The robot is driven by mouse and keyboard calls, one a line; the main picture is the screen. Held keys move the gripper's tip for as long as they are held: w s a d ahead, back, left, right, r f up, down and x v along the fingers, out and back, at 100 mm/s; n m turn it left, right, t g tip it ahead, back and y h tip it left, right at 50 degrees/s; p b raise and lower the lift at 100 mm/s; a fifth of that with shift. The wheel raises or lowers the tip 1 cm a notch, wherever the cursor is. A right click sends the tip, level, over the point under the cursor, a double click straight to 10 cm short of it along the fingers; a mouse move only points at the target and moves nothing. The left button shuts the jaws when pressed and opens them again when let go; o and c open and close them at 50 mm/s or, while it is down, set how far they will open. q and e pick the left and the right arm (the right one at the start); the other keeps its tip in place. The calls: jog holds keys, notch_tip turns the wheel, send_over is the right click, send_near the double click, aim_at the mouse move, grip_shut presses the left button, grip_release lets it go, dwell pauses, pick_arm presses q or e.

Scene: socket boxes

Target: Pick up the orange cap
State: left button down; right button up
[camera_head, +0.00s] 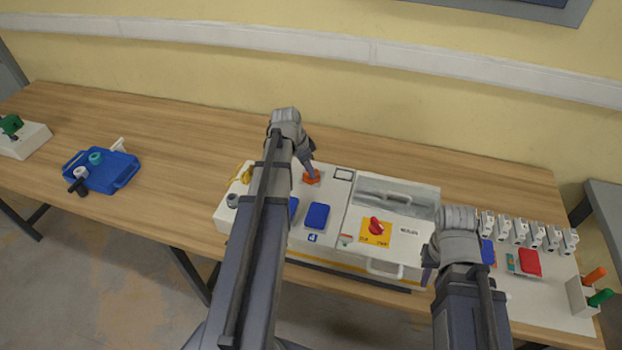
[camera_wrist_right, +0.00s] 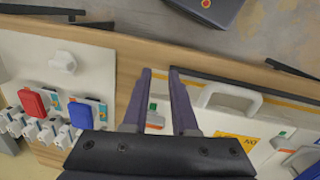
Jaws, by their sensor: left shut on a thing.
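The orange cap (camera_head: 312,179) is small and sits at the back of the white box (camera_head: 336,212), left of the box's middle, in the head view. My left gripper (camera_head: 311,173) reaches down onto it from above and is shut on it. The fingers cover part of the cap, and I cannot tell whether it is clear of the box surface. My right gripper (camera_head: 428,272) is at the right front corner of the box. In the right wrist view its two fingers (camera_wrist_right: 161,72) are apart with nothing between them.
Blue covers (camera_head: 317,215) and a red rotary switch (camera_head: 376,226) are on the box. A white panel with a row of grey breakers (camera_head: 528,234) and a red cover (camera_head: 530,262) lies right. A blue tray (camera_head: 118,173) stands far left. The table between tray and box is clear.

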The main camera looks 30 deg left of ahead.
dwell(0.5)
pick_arm(q)
notch_tip(320, 180, up, 7)
jog(key=p, duration=0.6)
jog(key=shift+w+d+f+p, duration=0.1)
jog(key=shift+w+p, duration=0.05)
jog(key=shift+p, duration=0.25)
jog(key=shift+w+f, duration=0.1)
jog(key=shift+f+b, duration=0.2)
jog(key=shift+b, duration=0.1)
notch_tip(320, 180, down, 4)
jog(key=b, duration=0.3)
jog(key=shift+r+b, duration=0.15)
jog(key=shift+b, duration=0.2)
jog(key=shift+f, duration=0.2)
dwell(0.4)
jog(key=shift+f+b, duration=0.6)
jog(key=shift+b, duration=0.2)
